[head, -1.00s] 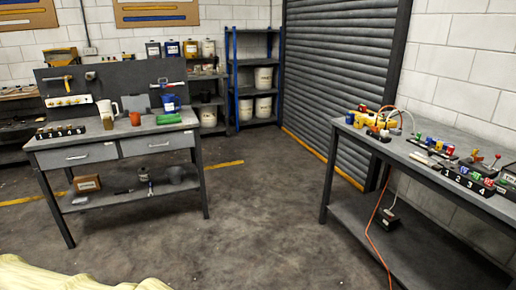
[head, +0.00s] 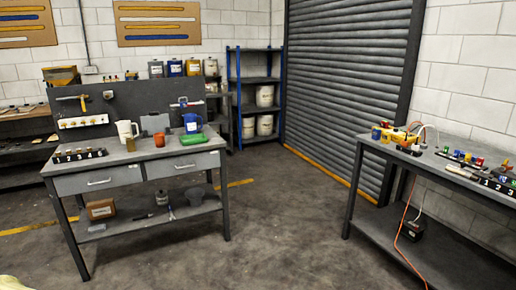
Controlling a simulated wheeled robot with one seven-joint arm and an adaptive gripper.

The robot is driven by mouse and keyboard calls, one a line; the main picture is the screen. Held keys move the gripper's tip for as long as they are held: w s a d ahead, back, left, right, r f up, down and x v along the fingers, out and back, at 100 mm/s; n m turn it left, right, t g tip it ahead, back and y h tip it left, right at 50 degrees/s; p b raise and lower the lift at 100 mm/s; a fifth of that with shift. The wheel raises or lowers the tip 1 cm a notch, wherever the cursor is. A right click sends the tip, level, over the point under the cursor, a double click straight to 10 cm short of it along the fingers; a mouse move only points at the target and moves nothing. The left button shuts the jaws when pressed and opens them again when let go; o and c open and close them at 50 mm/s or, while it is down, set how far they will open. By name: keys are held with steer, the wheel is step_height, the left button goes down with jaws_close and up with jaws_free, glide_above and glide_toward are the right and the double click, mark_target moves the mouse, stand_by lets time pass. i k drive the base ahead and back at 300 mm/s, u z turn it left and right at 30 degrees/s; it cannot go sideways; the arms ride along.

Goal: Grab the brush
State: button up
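I cannot make out a brush for certain. The left workbench (head: 140,170) carries a white jug (head: 126,133), a small orange-red cup (head: 159,139), a blue container (head: 191,123) and a green case (head: 190,139). A thin upright tool (head: 171,213) on its lower shelf is too small to identify. The right workbench (head: 385,155) holds a yellow tool (head: 398,136) and several small coloured parts. My gripper is not in view.
A numbered rack (head: 79,154) sits at the left bench's front left. A cardboard box (head: 101,209) is on its lower shelf. Blue shelving (head: 256,80) stands behind. An orange cable (head: 401,232) hangs by the right bench. The floor (head: 290,220) between benches is clear.

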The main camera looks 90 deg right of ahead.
mark_target(475, 178)
steer(key=z, duration=2.5)
steer(key=i, duration=2.6)
steer(key=z, duration=2.25)
steer(key=i, duration=1.15)
steer(key=z, duration=0.35)
